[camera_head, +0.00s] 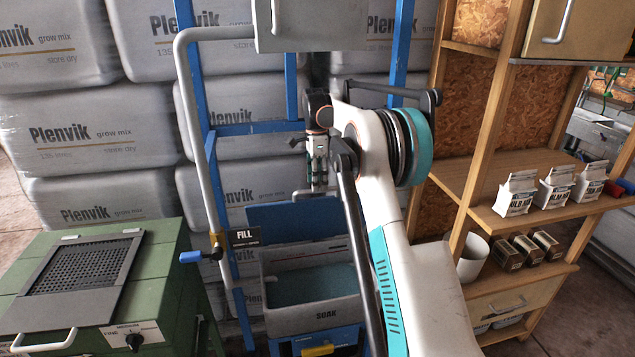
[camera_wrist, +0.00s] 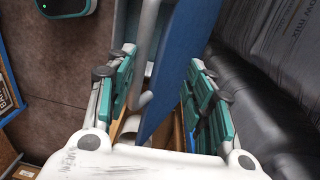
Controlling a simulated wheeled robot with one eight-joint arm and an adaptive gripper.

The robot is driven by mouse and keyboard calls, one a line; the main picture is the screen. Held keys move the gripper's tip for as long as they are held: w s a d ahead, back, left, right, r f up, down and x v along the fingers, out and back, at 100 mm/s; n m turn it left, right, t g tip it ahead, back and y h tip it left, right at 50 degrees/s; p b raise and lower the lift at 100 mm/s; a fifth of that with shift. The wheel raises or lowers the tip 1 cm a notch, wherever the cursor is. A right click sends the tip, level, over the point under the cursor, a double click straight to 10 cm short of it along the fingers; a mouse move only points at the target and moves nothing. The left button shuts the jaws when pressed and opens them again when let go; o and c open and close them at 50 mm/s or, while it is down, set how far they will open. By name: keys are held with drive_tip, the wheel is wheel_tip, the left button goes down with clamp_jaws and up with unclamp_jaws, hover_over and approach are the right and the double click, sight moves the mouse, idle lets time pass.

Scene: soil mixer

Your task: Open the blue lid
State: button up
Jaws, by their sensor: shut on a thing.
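The blue lid (camera_head: 295,222) stands raised and roughly upright at the back of the grey bin marked SOAK (camera_head: 312,315). The bin's open top shows a blue-grey inside. My gripper (camera_head: 317,186) points down at the lid's upper edge. In the wrist view, the lid (camera_wrist: 181,70) runs between the two green-padded fingers of my gripper (camera_wrist: 163,55). A pale curved bar (camera_wrist: 145,101) lies between the left finger and the lid. The gripper is shut on the lid, but I cannot tell whether on its edge or this bar.
A blue frame (camera_head: 262,129) with grey tubing surrounds the bin. A FILL sign (camera_head: 245,236) and blue-handled valve (camera_head: 191,256) are left of it. A green machine (camera_head: 165,275) stands left, wooden shelves (camera_head: 487,165) right, and stacked Plenvik bags (camera_head: 95,130) behind.

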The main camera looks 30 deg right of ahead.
wheel_tip(320, 180, up, 7)
drive_tip(key=shift+f, duration=0.2)
idle(0.6)
